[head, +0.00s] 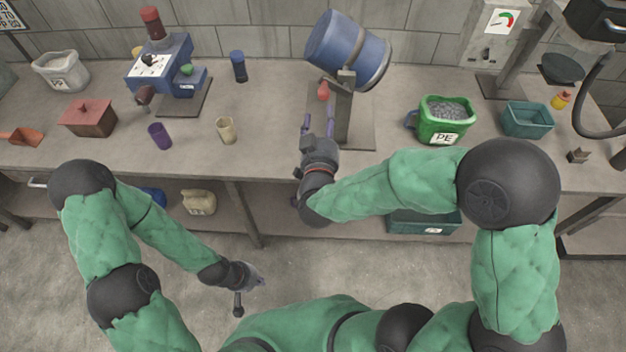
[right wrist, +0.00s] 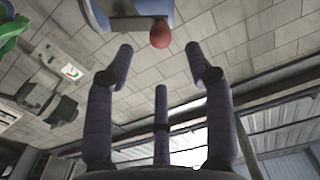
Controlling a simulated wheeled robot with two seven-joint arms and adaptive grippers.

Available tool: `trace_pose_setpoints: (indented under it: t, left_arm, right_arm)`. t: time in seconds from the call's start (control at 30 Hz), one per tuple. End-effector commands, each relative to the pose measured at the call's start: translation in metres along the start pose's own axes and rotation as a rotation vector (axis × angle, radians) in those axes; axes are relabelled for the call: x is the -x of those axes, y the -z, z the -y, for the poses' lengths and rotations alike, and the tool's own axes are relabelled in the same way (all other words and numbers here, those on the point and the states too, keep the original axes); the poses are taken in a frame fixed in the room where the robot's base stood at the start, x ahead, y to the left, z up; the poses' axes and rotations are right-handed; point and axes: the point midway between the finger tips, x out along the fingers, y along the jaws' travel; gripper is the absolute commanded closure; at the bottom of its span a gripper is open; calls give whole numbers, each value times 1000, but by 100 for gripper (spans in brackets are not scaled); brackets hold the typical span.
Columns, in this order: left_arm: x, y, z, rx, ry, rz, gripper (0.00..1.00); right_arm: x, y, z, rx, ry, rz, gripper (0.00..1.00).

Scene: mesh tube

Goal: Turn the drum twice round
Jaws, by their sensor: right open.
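The blue drum (head: 347,50) sits tilted on a grey stand (head: 345,115) at the back of the bench. A red knob (head: 323,91) hangs below the drum's left side, and it also shows in the right wrist view (right wrist: 160,36). My right gripper (head: 318,124) is open and empty, just in front of and below the red knob. In the right wrist view its fingers (right wrist: 160,65) stand apart and the knob lies beyond their tips, not touching them. My left gripper (head: 252,283) is low in front of the bench, away from the drum; its fingers are too small to judge.
A green PE bin of grey pellets (head: 447,118) and a teal bin (head: 527,120) stand right of the drum. A beige cup (head: 226,130), purple cup (head: 160,135) and blue machine (head: 160,68) stand left.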

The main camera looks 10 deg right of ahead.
Motion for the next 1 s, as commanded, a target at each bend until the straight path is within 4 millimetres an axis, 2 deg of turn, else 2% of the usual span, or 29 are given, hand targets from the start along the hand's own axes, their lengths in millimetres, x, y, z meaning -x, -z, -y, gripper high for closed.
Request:
trace_pose_setpoints:
  t: [0.07, 0.27, 0.6, 1.0]
  left_arm:
    - [2, 0, -1, 0, 0, 0, 100]
    - [2, 0, 0, 0, 0, 0, 100]
    - [2, 0, 0, 0, 0, 0, 100]
    - [2, 0, -1, 0, 0, 0, 100]
  right_arm:
    - [12, 1, 1, 1, 4, -1, 46]
    - [6, -28, 5, 4, 42, 79, 46]
    - [1, -83, 13, -1, 119, 242, 46]
    - [8, -150, 18, -17, 191, 449, 46]
